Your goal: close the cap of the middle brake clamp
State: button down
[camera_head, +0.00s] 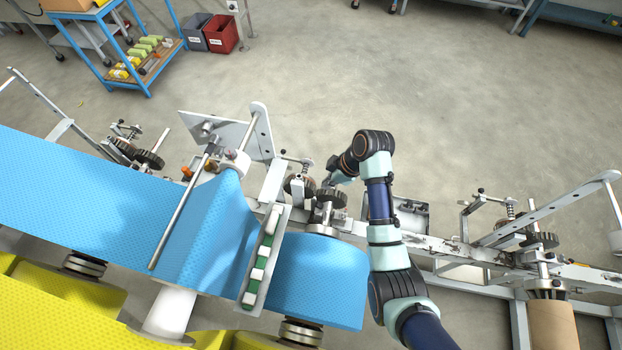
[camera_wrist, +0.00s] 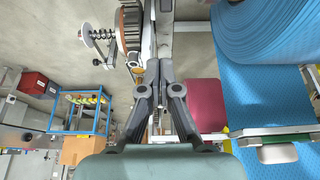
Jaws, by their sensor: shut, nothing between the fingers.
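The middle brake clamp (camera_head: 331,197) is on the machine rail near the centre of the head view. It has dark toothed wheels and a spring rod with a small knob. Whether its cap is open or closed is too small to tell. My gripper (camera_head: 328,184) is beside it, partly hidden by my wrist. In the wrist view, my gripper (camera_wrist: 158,66) is shut and empty, its fingertips together. A toothed wheel (camera_wrist: 130,28) and a spring rod (camera_wrist: 98,40) lie ahead and to the left of the fingertips. Contact with the clamp cannot be told.
A blue cloth roll (camera_head: 315,275) lies in front of the clamp. A rail with white and green blocks (camera_head: 262,258) stands left of it. Other brake clamps are at left (camera_head: 140,152) and right (camera_head: 538,243). Open floor (camera_head: 460,110) lies behind the machine.

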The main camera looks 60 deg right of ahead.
jog(key=a, duration=0.1)
jog(key=b, duration=0.3)
send_over(321, 205)
jog(key=w, duration=0.2)
jog(key=f, duration=0.9)
jog(key=shift+s+a+f, duration=0.1)
jog(key=shift+a+f, duration=0.1)
jog(key=shift+f, duration=0.05)
jog(key=s+f, duration=0.1)
jog(key=s+f+b, duration=0.1)
jog(key=shift+s+d, duration=0.3)
jog(key=shift+s+f, duration=0.1)
jog(key=shift+s, duration=0.05)
jog(key=shift+s+f, duration=0.1)
